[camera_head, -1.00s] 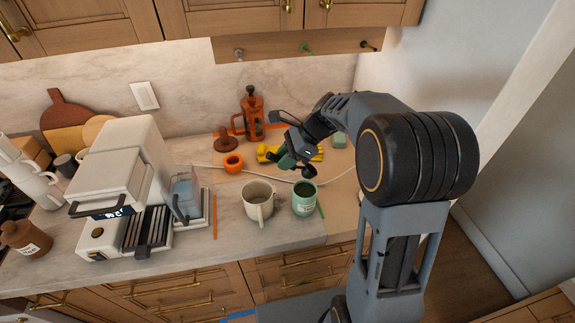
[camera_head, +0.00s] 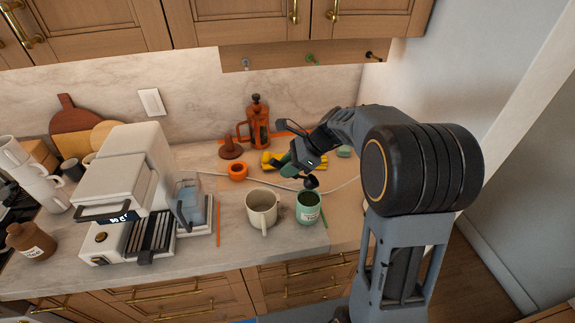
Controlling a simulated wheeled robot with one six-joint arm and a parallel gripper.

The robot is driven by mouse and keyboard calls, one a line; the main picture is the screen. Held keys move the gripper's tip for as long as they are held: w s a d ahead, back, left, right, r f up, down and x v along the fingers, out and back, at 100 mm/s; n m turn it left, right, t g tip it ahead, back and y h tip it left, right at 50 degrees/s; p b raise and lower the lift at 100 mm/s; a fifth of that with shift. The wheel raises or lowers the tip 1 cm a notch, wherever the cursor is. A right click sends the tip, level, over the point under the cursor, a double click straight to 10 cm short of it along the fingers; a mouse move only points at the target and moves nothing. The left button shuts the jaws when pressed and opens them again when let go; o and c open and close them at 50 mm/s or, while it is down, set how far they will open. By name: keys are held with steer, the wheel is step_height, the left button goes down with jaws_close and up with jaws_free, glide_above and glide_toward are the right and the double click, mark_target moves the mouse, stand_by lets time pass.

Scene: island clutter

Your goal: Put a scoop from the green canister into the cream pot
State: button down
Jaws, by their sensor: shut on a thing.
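The green canister (camera_head: 309,211) stands upright on the counter, with a pale label and an open top that looks dark inside. The cream pot (camera_head: 262,212) is an open, mug-like vessel with a handle at its front, just left of the canister. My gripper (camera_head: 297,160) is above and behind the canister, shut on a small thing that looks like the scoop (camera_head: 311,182). Its dark rounded end shows just above the canister's far rim. I cannot tell whether it touches the rim or holds anything. The fingers are small and partly hidden by the wrist.
An orange French press (camera_head: 258,125), an orange bowl (camera_head: 237,171) and a yellow object (camera_head: 269,161) stand behind. A white coffee machine (camera_head: 130,190) fills the left. A thin orange stick (camera_head: 219,221) lies left of the pot. A white cable crosses the counter.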

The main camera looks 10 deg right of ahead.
step_height(320, 180, down, 9)
steer(key=b, duration=0.5)
stand_by(0.8)
steer(key=shift+r+p, duration=0.15)
steer(key=shift+p, duration=0.2)
stand_by(1.0)
steer(key=shift+r+p, duration=0.9)
steer(key=shift+r, duration=0.05)
steer(key=shift+r, duration=0.1)
stand_by(0.6)
steer(key=shift+a+r+p, duration=0.25)
steer(key=shift+r+p, duration=0.6)
steer(key=shift+a+r+p, duration=0.25)
steer(key=shift+r+p, duration=0.55)
steer(key=shift+f, duration=0.1)
